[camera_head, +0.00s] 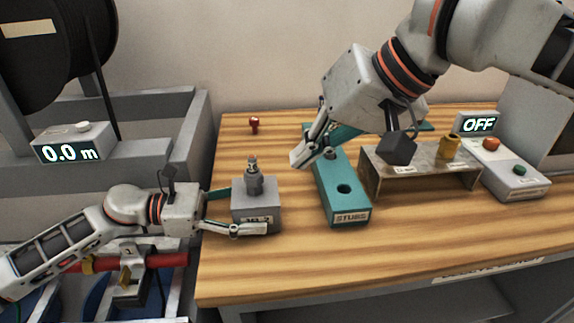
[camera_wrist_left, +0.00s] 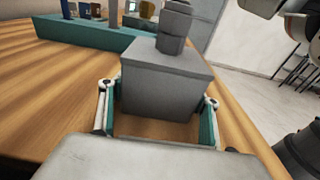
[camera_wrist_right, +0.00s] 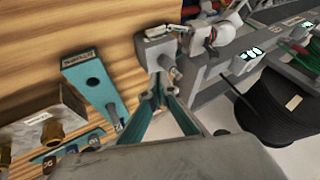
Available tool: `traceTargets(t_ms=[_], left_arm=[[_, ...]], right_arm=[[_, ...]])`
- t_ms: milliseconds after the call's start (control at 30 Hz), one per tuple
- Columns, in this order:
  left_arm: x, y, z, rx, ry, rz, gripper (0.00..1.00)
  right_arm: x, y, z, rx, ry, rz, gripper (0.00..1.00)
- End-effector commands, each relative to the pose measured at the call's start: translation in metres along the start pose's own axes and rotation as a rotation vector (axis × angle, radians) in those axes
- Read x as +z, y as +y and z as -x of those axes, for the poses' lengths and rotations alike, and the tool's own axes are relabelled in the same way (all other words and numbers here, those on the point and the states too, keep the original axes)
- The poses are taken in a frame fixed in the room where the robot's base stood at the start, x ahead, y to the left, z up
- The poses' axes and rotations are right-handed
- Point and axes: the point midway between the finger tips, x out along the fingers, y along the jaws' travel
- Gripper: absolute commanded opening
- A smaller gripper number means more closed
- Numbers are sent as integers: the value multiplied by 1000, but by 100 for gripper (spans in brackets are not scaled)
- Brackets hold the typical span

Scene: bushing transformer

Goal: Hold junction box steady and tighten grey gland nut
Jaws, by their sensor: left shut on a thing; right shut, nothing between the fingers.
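The grey junction box (camera_head: 256,216) stands upright near the table's front left, with the grey gland nut (camera_head: 254,184) and a narrower tip on its top. My left gripper (camera_head: 246,211) is shut on the box, one finger on each side; the left wrist view shows the box (camera_wrist_left: 163,92) between both fingers and the gland (camera_wrist_left: 174,28) above. My right gripper (camera_head: 300,155) is shut and empty in the air, right of and above the box. In the right wrist view its fingertips (camera_wrist_right: 157,88) show near the gland in the picture, apart from it in the head view.
A teal stubs block (camera_head: 337,190) stands right of the box. Beyond it are a metal stand (camera_head: 420,180) with a brass fitting (camera_head: 448,147) and a control box reading OFF (camera_head: 515,178). A red object (camera_head: 254,124) stands at the back. Wood in front is clear.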

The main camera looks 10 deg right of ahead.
Motion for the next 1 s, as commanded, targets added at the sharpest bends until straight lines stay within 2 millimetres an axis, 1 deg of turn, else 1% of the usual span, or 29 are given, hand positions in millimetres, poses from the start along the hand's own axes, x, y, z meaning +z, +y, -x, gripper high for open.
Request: traceTargets(t_ms=[33,100,200,333,533,567,600,633,1000], left_arm=[[2,0,0,0,-2,-1,50],[2,0,0,0,-2,-2,50],[2,0,0,0,-3,-2,50],[3,0,0,0,-3,-3,50],[3,0,0,0,-3,-3,50],[3,0,0,0,-3,-3,67],[3,0,0,0,-3,-3,78],[3,0,0,0,-3,-3,82],[2,1,2,1,-2,-2,82]], right_arm=[[-1,0,9,1,5,0,0],[0,-1,16,1,4,-1,0],[1,-2,24,0,2,0,0],[2,-2,27,0,1,0,0],[2,-2,28,0,1,0,0],[2,-2,28,0,1,0,0],[2,-2,28,0,1,0,0],[2,-2,28,0,1,0,0],[1,-2,27,0,1,-1,0]])
